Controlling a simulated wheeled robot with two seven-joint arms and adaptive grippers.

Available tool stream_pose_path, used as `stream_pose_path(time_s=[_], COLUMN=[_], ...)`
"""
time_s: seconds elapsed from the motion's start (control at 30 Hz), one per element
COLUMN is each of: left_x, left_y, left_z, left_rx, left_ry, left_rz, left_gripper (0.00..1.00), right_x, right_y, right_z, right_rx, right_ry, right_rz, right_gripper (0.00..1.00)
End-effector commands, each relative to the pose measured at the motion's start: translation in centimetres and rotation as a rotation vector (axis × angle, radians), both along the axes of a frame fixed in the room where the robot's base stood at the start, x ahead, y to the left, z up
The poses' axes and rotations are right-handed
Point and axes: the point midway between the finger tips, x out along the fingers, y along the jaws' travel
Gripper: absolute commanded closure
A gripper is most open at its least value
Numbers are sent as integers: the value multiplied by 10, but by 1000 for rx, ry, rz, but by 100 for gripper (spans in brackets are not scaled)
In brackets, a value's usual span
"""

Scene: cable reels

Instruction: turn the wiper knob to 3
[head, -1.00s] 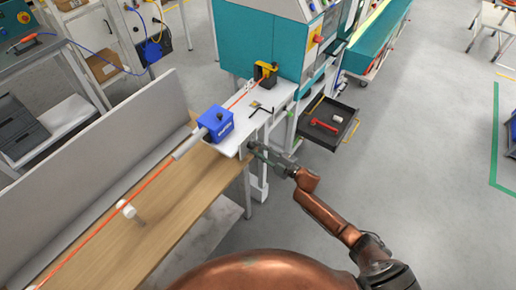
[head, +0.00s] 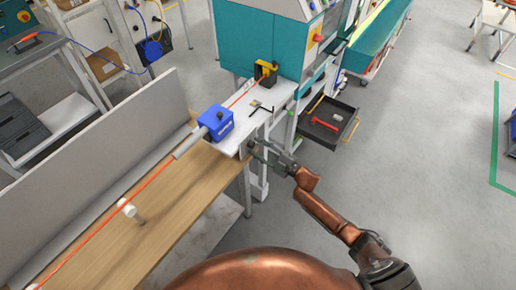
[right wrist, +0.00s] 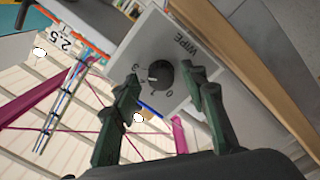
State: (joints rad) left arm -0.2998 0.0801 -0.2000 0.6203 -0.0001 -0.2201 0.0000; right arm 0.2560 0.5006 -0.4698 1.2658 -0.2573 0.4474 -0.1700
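The wiper knob (right wrist: 161,74) is a round black dial with a pale pointer mark. It sits on a light grey panel (right wrist: 185,40) lettered "WIPE", with a 0 and a 3 readable around the knob. The pointer faces left in the right wrist view, toward the side with the 3; its exact setting is hard to tell. My right gripper (right wrist: 168,80) is open, its dark green fingers on either side of the knob with gaps to it. In the head view the right gripper (head: 255,150) is at the near edge of the white bench end. My left gripper is not in view.
A blue box (head: 215,123) and a black-and-yellow device (head: 264,74) stand on the white bench top (head: 240,115), with an orange cable running through. A dark drawer (head: 327,122) with a red hammer juts out to the right. Open floor lies further right.

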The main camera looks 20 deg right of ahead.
Motion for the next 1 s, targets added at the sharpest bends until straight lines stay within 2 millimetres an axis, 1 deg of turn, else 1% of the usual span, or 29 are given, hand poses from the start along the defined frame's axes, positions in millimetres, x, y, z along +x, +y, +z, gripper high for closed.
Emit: stream_pose_path(time_s=[0.23, 0.37, 0.47, 0.7, 0.8, 1.0], left_x=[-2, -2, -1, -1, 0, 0], left_y=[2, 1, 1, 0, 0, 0], left_z=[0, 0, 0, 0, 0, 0], left_rx=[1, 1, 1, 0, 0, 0], left_ry=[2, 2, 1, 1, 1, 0], left_rz=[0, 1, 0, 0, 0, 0], left_gripper=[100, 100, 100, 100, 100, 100], right_x=[-1, -8, -20, -60, -75, -92], right_y=[0, -5, -14, -45, -56, -70], right_z=[0, -1, -2, -3, -3, -3], right_rx=[0, -1, -1, -1, -2, 0], right_ry=[0, 1, 2, 2, 2, 0], right_rz=[1, 1, 0, 0, 0, -1], right_gripper=[59, 59, 59, 59, 59, 59])
